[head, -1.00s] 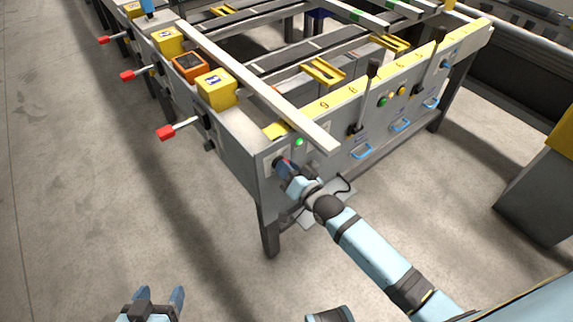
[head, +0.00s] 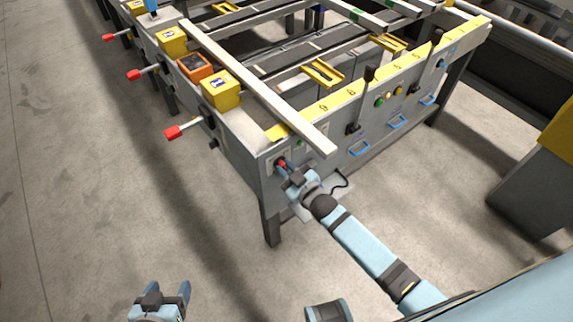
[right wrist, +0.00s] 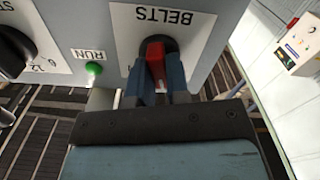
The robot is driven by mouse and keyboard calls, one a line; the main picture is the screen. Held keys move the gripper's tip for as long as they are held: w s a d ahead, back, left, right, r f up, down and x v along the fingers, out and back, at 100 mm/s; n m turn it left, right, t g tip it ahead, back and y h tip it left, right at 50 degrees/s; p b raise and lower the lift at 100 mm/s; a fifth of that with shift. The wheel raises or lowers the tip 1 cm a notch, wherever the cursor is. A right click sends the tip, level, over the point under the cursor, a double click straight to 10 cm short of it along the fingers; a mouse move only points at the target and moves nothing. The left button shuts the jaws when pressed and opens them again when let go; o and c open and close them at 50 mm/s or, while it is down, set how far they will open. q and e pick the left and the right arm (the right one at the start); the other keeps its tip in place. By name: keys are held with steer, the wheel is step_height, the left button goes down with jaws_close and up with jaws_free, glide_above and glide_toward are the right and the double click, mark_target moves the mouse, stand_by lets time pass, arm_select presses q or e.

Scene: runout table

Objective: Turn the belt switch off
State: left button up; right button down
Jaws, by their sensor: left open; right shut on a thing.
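The belt switch (head: 282,163) is a red handle on the near end of the grey machine panel. In the right wrist view the red handle (right wrist: 155,52) stands on a black round base, on a white plate marked BELTS. My right gripper (head: 288,170) is at the panel. In the right wrist view its two blue fingers (right wrist: 155,76) are shut on the red handle, one on each side; they hide part of the plate's markings. My left gripper (head: 170,290) is open and empty, low in the head view, away from the machine.
A green RUN lamp (right wrist: 94,68) and a black dial (right wrist: 14,52) are beside the switch plate. A long pale board (head: 258,88) lies across the machine, its end jutting out above the switch. Red-tipped levers (head: 173,132) stick out at left. Floor at left is clear.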

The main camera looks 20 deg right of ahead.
steer(key=n, duration=0.2)
steer(key=shift+n, duration=0.3)
steer(key=shift+a+n+p, duration=0.1)
steer(key=shift+n+p, duration=0.25)
steer(key=shift+n, duration=1.05)
steer(key=c, duration=1.1)
jaws_free()
steer(key=v, duration=1.4)
steer(key=shift+p, duration=0.4)
